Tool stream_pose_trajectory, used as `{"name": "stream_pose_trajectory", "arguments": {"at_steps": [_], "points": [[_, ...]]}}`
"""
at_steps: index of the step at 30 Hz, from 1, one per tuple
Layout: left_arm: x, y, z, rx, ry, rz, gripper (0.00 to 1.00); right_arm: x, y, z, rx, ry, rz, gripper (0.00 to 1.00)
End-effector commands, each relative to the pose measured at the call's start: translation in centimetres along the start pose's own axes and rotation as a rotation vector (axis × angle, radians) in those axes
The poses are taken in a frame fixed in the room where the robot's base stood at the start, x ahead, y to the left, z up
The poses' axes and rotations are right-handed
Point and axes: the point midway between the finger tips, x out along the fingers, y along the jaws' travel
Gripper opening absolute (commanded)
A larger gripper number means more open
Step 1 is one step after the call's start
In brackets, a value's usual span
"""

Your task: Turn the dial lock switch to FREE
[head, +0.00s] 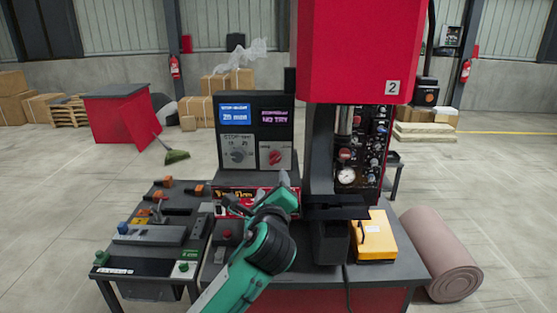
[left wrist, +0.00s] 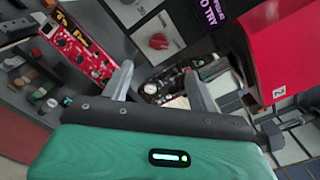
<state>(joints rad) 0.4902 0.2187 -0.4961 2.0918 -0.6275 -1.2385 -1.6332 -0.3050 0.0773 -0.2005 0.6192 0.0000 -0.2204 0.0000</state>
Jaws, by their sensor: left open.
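A dark control box (head: 255,130) stands on the bench at the middle. A red knob (head: 275,157) sits on a white plate at its lower right; I take it to be the dial lock switch, but its lettering is too small to read. The knob also shows in the left wrist view (left wrist: 158,42). A larger grey dial (head: 239,155) is on the plate to its left. My left gripper (head: 258,193) is open and empty, in front of and below the box. In the left wrist view its fingers (left wrist: 158,70) stand apart below the knob, not touching it.
The red press (head: 350,50) and its column with a gauge (head: 346,176) stand right of the box. A side table (head: 150,240) with tools is at left; a yellow case (head: 373,236) is at right.

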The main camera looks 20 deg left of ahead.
Motion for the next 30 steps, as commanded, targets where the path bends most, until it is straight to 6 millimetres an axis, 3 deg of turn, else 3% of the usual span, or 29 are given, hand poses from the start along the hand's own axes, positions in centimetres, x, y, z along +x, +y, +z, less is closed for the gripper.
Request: {"name": "stream_pose_trajectory", "arguments": {"at_steps": [5,10,21,30], "points": [[1.8,-0.2,0.3,0.004,-0.002,0.002,0.59,-0.9,0.2,-0.7,0.000,0.007,0.002,0.36],[5.0,-0.3,0.4,0.003,-0.001,0.003,0.59,-2.4,0.6,-1.3,-0.001,0.013,0.006,0.36],[11.4,-0.2,0.2,0.001,0.000,0.002,0.59,-5.0,0.6,-0.8,-0.001,0.004,0.006,0.36],[13.5,0.0,0.0,-0.001,0.001,0.001,0.59,-5.7,0.6,-0.8,-0.001,0.004,0.006,0.36]]}}
